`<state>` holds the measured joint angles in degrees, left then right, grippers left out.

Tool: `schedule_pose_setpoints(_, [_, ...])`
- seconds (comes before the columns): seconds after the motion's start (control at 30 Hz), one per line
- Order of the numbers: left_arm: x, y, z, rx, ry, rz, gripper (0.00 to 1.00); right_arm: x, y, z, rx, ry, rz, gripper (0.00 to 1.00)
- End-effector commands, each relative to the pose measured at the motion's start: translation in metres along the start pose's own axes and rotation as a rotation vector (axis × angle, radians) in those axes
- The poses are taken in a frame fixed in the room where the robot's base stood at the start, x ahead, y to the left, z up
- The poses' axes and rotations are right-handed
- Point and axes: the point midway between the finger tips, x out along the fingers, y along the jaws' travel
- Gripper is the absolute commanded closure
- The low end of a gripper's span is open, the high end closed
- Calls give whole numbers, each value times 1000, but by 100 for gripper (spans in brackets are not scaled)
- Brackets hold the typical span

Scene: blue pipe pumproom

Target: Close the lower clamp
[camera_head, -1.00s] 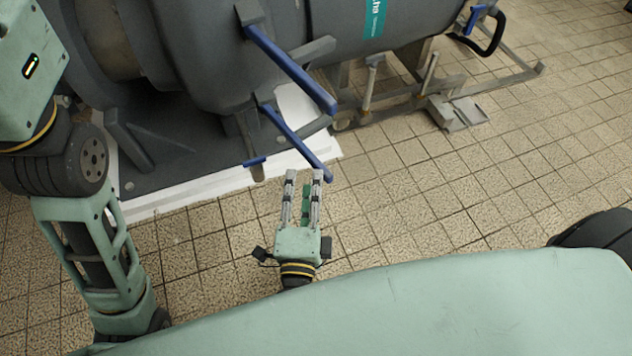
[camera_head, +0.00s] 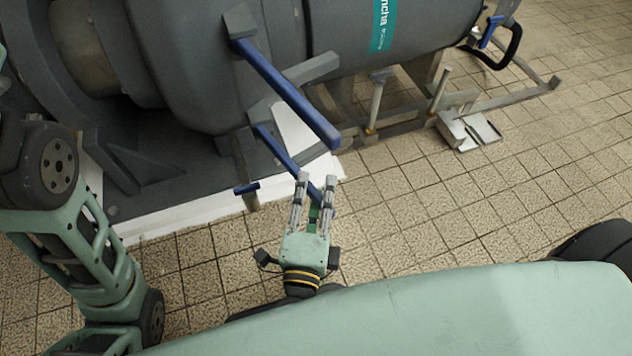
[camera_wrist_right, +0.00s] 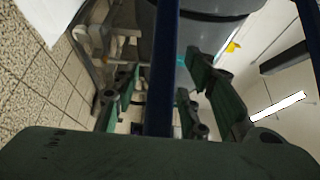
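Two long blue clamp handles stick out from the grey tank. The lower handle (camera_head: 276,148) slopes down to the right, and its end reaches my right gripper (camera_head: 316,181). That gripper is open, with its fingers on either side of the handle end. In the right wrist view the blue bar (camera_wrist_right: 162,70) runs between the two green fingers, with gaps on both sides, so it is not gripped. The upper handle (camera_head: 287,95) passes above, clear of the fingers. My left gripper is out of view; only left arm links show.
The large grey tank (camera_head: 215,85) fills the upper left, on a base with a white edge (camera_head: 185,220). A short blue-topped lever (camera_head: 247,188) stands left of the right gripper. Metal supports (camera_head: 440,95) stand to the right. The tiled floor (camera_head: 470,200) at right is clear.

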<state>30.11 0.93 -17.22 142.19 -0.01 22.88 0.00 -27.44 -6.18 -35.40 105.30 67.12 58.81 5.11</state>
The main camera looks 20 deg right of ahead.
Motion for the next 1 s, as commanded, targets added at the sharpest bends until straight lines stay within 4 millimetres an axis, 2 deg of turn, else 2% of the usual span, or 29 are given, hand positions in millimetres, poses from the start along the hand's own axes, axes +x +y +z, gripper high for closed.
schedule_pose_setpoints(0.17, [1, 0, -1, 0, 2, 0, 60, 0, 0, 0, 0, 0, 0, 60])
schedule_pose_setpoints(0.63, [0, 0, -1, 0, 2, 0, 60, 0, 0, 0, -1, 0, 0, 100])
schedule_pose_setpoints(1.0, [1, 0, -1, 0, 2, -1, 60, 0, 0, 0, -2, -1, 0, 100])
